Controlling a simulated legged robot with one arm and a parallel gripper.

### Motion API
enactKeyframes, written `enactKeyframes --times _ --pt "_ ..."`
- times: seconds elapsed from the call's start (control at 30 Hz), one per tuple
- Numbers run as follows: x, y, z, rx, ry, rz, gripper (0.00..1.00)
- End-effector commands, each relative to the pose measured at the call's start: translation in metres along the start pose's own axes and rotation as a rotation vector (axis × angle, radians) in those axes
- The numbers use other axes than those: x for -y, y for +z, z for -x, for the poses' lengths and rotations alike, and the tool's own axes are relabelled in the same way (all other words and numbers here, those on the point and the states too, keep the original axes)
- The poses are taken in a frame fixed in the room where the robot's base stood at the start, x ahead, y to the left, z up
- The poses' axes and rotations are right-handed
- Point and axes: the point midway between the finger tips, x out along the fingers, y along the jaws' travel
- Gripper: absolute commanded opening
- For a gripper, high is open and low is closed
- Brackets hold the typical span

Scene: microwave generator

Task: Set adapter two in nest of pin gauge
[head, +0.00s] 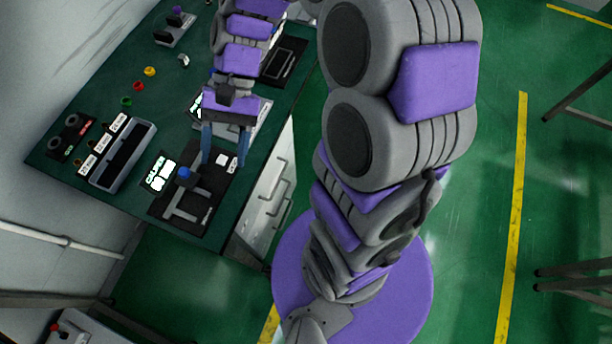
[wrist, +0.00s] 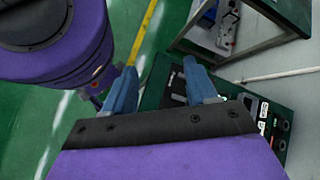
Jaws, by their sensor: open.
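My gripper (head: 225,148) is open, its two blue fingers pointing down over the workbench near its front edge. Below and left of the fingers, a grey fixture with a blue knob (head: 184,174) stands on a black base plate (head: 214,207). A small white piece (head: 221,159) shows between the fingers. I cannot tell which piece is adapter two or the pin gauge nest.
A lit display marked caliper (head: 160,173) lies beside the fixture. Yellow (head: 149,71), red (head: 139,86) and green (head: 126,101) buttons sit further back on the green bench top (head: 108,85). A drawer cabinet (head: 268,195) stands below. The green floor to the right is mostly open.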

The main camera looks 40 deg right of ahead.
Motion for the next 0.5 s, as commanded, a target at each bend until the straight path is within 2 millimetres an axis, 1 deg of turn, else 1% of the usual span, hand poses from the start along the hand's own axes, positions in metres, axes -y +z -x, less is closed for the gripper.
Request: enactKeyframes --times 0.03,0.2,0.5 --pt "-0.004 0.009 -0.002 -0.026 0.033 0.025 0.57" --pt "-0.026 0.034 -0.008 -0.117 0.149 0.098 0.57" --pt "-0.071 0.067 -0.013 -0.275 0.346 0.213 0.57"
